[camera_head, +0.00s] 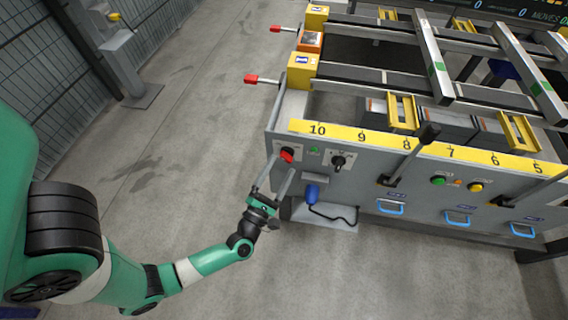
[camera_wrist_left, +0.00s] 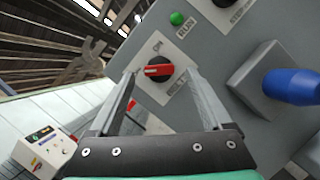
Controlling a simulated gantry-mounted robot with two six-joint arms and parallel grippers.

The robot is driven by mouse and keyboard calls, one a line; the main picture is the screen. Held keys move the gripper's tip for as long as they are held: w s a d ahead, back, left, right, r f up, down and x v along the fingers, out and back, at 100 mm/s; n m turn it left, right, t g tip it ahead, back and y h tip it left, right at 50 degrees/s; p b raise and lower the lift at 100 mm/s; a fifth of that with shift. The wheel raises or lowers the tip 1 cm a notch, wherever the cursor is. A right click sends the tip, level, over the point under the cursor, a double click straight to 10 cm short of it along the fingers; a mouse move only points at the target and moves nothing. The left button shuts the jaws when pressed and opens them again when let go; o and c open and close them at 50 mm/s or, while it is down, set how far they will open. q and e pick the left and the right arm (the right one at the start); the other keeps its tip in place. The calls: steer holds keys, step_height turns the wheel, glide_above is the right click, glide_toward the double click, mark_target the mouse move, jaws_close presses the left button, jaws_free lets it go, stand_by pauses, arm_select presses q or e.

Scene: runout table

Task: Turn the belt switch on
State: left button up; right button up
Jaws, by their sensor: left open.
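The belt switch (camera_head: 287,155) is a red-handled rotary knob on a white label plate, at the left end of the grey machine front. In the left wrist view the red knob (camera_wrist_left: 158,70) sits on a dark round base, its handle roughly level in the picture. My left gripper (camera_head: 275,172) is open, with its two fingers reaching up to the panel around the switch. In the left wrist view its fingertips (camera_wrist_left: 160,74) lie on either side of the knob, with gaps visible between them and the handle. My right gripper is not in view.
A green lamp (camera_head: 314,150) and a black knob (camera_head: 338,161) are right of the switch. A blue plug-like part (camera_head: 312,192) sits below them. Long levers (camera_head: 409,156) project from the panel further right. The floor (camera_head: 190,130) to the left is clear.

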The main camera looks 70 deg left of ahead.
mark_target(284, 159)
arm_select(q)
steer(key=shift+x, duration=1.45)
steer(key=shift+s, duration=0.1)
steer(key=shift+c, duration=0.3)
jaws_close()
steer(key=shift+r+m+h+p, duration=0.15)
steer(key=shift+m+h+p, duration=0.2)
steer(key=shift+m+p, duration=0.35)
steer(key=shift+r+m+h+p, duration=0.15)
steer(key=shift+m+h+p, duration=0.2)
steer(key=shift+m+p, duration=0.3)
steer(key=m+g+h+p, duration=0.1)
steer(key=m+p, duration=0.3)
steer(key=p, duration=0.2)
steer(key=m+g+h+p, duration=0.1)
steer(key=m+p, duration=0.3)
steer(key=p, duration=0.2)
steer(key=r+m+g+h+p, duration=0.1)
steer(key=m+p, duration=0.3)
steer(key=p, duration=0.2)
steer(key=shift+m+g+p, duration=0.25)
steer(key=shift+g+p, duration=0.05)
steer(key=shift+p, duration=0.05)
steer(key=shift+f+m+g+p, duration=0.3)
steer(key=shift+m+g+p, duration=0.3)
steer(key=shift+m+p, duration=0.5)
